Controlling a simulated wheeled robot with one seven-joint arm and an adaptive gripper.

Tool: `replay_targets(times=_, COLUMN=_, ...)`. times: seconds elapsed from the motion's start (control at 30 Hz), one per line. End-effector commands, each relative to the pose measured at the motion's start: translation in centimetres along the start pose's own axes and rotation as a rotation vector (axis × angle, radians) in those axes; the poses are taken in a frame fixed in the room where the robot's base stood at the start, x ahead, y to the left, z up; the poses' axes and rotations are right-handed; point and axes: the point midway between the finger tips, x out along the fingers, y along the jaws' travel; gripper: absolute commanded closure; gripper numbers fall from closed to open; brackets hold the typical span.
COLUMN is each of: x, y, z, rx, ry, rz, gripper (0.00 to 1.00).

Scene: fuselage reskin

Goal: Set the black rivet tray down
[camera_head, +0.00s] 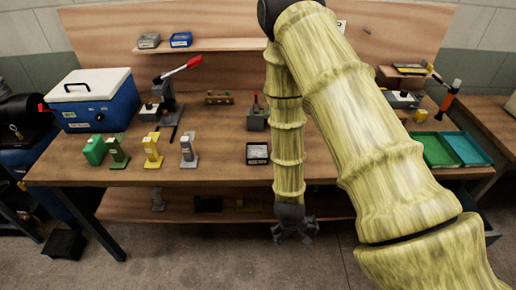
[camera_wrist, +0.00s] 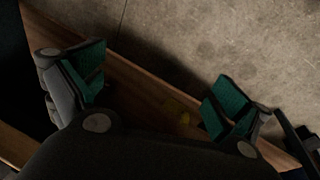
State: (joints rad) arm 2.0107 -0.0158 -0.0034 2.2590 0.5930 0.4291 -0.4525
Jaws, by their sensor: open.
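A small black tray (camera_head: 257,159) with pale contents sits on the workbench top, left of my arm. It looks like the rivet tray, though its contents are too small to make out. My gripper (camera_head: 293,235) hangs low in front of the bench, below the bench top and near the front edge of the lower shelf, apart from the tray. In the wrist view my gripper (camera_wrist: 158,98) shows its two green-padded fingers spread wide, with nothing between them. The tray does not show in the wrist view.
The wooden bench (camera_head: 225,175) has free room at its front edge beside the tray. Small yellow, green and grey fixtures stand left. A blue cooler (camera_head: 97,113) stands far left. Green and blue trays (camera_head: 436,150) lie right. The lower shelf (camera_head: 180,207) holds small dark items.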

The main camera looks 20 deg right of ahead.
Motion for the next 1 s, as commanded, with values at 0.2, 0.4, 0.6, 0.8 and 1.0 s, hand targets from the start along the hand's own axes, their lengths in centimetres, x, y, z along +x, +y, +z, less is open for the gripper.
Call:
replay_targets(times=0.2, x=-8.1, y=0.1, z=-12.1, rx=0.097, ry=0.075, rz=-0.009, gripper=0.0)
replay_targets(times=0.4, x=-14.5, y=-1.0, z=-20.4, rx=0.168, ry=0.146, rz=-0.081, gripper=0.0)
replay_targets(times=0.6, x=-19.4, y=-2.1, z=-25.8, rx=0.21, ry=0.211, rz=-0.155, gripper=0.0)
replay_targets(times=0.8, x=-20.5, y=-2.6, z=-27.4, rx=0.222, ry=0.231, rz=-0.18, gripper=0.0)
replay_targets(times=1.0, x=-18.3, y=-2.9, z=-27.9, rx=0.222, ry=0.229, rz=-0.181, gripper=0.0)
